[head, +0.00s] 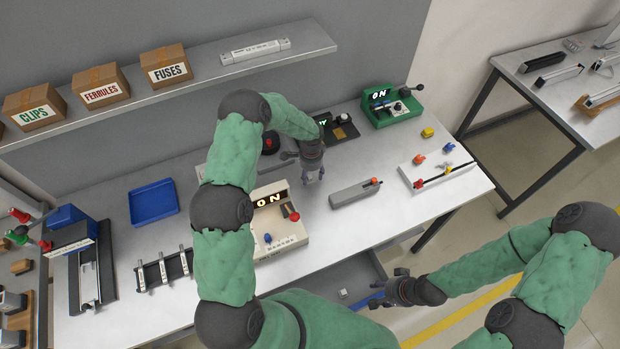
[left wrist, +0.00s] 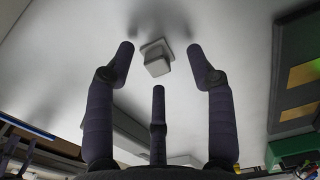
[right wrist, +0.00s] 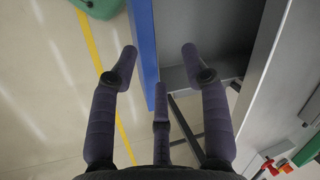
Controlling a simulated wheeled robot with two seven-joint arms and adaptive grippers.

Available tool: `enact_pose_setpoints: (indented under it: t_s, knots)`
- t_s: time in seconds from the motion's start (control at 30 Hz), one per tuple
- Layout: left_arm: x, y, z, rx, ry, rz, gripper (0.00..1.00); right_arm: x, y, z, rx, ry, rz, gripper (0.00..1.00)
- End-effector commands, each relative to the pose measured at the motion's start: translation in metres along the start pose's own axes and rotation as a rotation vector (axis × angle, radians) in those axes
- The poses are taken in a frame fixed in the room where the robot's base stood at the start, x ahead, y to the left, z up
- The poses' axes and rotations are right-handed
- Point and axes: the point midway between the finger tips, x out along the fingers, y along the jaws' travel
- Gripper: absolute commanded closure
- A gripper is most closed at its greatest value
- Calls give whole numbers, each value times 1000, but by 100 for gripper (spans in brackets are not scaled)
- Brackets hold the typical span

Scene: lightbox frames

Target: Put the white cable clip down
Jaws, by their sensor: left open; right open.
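The white cable clip (left wrist: 156,58) shows in the left wrist view as a small pale square-based piece on the white bench top (left wrist: 225,25). It lies just beyond the fingertips of my left gripper (left wrist: 160,62), which is open with nothing between its fingers. In the head view my left gripper (head: 313,177) points down over the bench and the clip cannot be made out there. My right gripper (head: 378,303) is open and empty at the blue front of the open drawer (head: 368,272); the right wrist view shows the blue front (right wrist: 143,40) between its fingertips. Contact cannot be told.
A beige box with an ON display (head: 280,222) stands left of my left gripper. A grey tool block (head: 355,194) lies to its right. A small pale piece (head: 343,294) lies in the drawer.

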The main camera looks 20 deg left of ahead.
Motion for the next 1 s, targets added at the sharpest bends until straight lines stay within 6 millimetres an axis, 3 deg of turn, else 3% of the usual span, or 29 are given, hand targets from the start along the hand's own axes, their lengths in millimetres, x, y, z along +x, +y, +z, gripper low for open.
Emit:
enact_pose_setpoints:
  t_s: [0.37,0.5,1.0]
  knots:
    - [10,0,0,1,0,-1,45,0,0,0,0,0,0,53]
    - [10,0,0,1,0,-1,80,0,0,0,0,0,0,53]
    - [6,0,0,1,1,-1,82,-1,0,0,0,0,0,53]
